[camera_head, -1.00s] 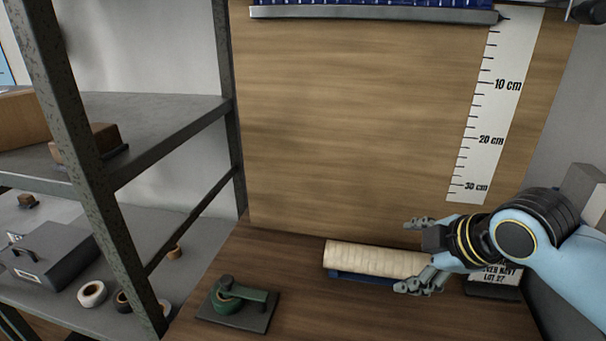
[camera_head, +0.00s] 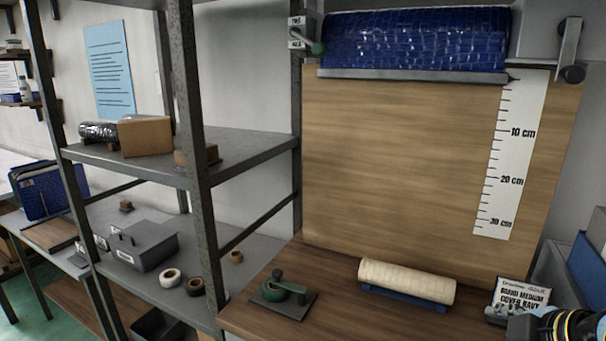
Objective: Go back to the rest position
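My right gripper (camera_head: 497,314) shows at the bottom right corner, in front of the lower part of a printed card (camera_head: 522,292). Only part of its fingers and wrist is in the frame, so its opening cannot be made out. It is apart from the cream roll (camera_head: 408,279), which lies on a blue cradle (camera_head: 400,297) on the wooden bench. My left gripper is not in view.
A wooden board (camera_head: 400,165) with a ruler (camera_head: 512,160) stands behind, under a blue roll (camera_head: 415,40). A metal shelf (camera_head: 240,150) stands left. The bench between dispenser and roll is clear.

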